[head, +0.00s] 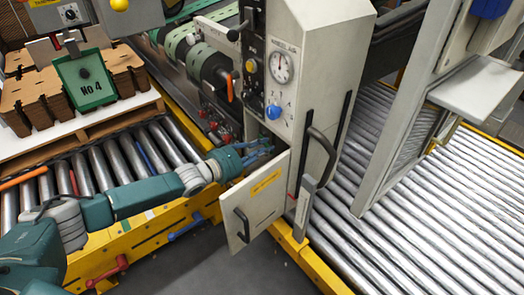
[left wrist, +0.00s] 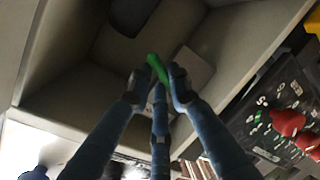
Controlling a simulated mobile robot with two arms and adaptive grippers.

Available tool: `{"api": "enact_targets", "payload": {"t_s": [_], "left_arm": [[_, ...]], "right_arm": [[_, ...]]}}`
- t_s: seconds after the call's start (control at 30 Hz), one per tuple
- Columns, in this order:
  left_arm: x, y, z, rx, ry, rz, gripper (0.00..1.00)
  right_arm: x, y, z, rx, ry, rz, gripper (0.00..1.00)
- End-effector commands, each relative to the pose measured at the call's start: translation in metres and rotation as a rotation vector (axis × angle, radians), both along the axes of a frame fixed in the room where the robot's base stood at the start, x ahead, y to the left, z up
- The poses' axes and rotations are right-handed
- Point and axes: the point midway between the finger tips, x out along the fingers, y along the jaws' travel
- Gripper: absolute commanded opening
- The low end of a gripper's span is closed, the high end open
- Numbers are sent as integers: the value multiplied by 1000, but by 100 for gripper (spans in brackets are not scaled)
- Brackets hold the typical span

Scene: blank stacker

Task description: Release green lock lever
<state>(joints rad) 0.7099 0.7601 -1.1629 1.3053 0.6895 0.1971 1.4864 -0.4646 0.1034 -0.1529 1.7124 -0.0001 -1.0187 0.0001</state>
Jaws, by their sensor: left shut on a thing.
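The green lock lever (left wrist: 156,66) shows in the left wrist view between the fingertips of my left gripper (left wrist: 160,80). It sits inside a grey box-like recess (left wrist: 80,85). The fingers are closed on it from both sides, so its lower part is partly hidden. In the head view my left gripper (head: 262,150) reaches into the opening of the grey machine cabinet (head: 318,60), behind its open door (head: 256,200). The lever cannot be seen there. My right gripper is in neither view.
The open door stands close to my left wrist. A gauge (head: 281,68) and blue knob (head: 273,112) are on the cabinet front. Roller conveyors (head: 420,230) lie right. A green No 4 sign (head: 84,82) stands by brown stacks at left.

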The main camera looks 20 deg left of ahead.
Motion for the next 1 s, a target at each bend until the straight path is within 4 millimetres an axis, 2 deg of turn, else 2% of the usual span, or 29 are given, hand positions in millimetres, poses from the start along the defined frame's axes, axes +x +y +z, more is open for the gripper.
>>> {"api": "enact_targets", "payload": {"t_s": [0.67, 0.7, 0.8, 1.0], "left_arm": [[0, 0, 2, -54, 44, 1, 0], [0, 0, 2, -54, 44, 1, 20], [0, 0, 2, -54, 44, 1, 38], [0, 0, 3, -53, 43, 1, 38]], "right_arm": [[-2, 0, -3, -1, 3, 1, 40], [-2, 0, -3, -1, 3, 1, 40], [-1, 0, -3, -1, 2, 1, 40], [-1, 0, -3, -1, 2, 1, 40]]}}
